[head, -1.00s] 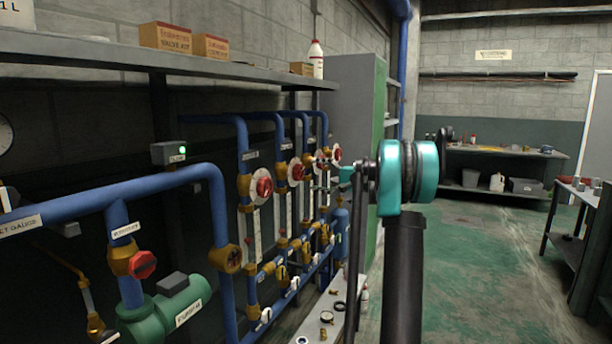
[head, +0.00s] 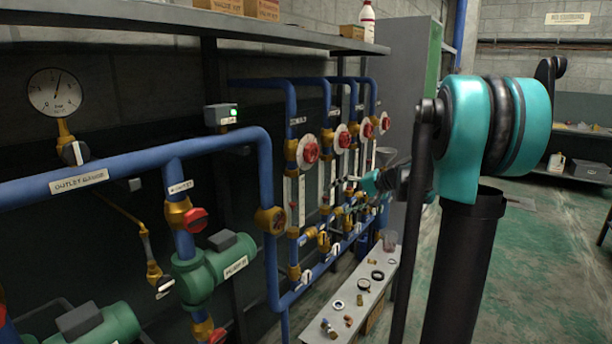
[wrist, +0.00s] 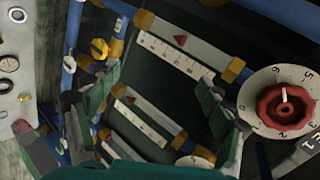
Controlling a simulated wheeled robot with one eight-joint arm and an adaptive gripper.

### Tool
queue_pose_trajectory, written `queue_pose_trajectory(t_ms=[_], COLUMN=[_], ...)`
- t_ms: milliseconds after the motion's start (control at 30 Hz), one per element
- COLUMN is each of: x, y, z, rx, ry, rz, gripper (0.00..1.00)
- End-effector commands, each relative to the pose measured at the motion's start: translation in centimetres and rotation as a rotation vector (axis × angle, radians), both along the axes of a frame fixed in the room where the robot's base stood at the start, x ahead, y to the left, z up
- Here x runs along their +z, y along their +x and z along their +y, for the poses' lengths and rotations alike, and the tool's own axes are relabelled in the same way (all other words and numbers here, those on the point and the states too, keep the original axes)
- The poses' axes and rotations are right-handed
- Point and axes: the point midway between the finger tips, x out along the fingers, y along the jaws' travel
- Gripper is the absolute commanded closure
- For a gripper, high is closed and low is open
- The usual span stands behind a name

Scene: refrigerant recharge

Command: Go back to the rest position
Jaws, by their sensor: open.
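My gripper (wrist: 160,108) is open in the wrist view, with its two dark green fingers apart and nothing held between them. Behind the fingers are the flow tubes with white scales and red pointers. A red knob on a numbered white dial (wrist: 285,108) is to the right of the fingers. In the head view my gripper (head: 374,182) is small and partly hidden by my arm, in front of the far end of the row of blue pipes (head: 292,105). I cannot tell there whether it touches anything.
A low bench (head: 372,312) with small fittings stands below the pipes. Green pumps (head: 212,268) and an outlet gauge (head: 55,92) are at the left. A shelf (head: 210,22) runs above. A grey cabinet (head: 400,80) stands behind the pipes. Green floor (head: 530,265) is clear at the right.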

Motion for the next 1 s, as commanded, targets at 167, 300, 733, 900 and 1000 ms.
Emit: queue_pose_trajectory(t_ms=[167,300,733,900,1000], x=[-6.8,-11.9,-21.0,-21.3,-21.3], y=[-9.9,-17.5,-32.0,-32.5,-32.5], z=[1.2,0.3,-5.3,-5.8,-5.7], rx=[0.055,0.098,0.184,0.187,0.187], ry=[-0.274,-0.493,-0.96,-0.985,-0.983], rz=[0.039,0.054,0.046,0.045,0.045], gripper=[0.2,0.2,0.2,0.2,0.2])
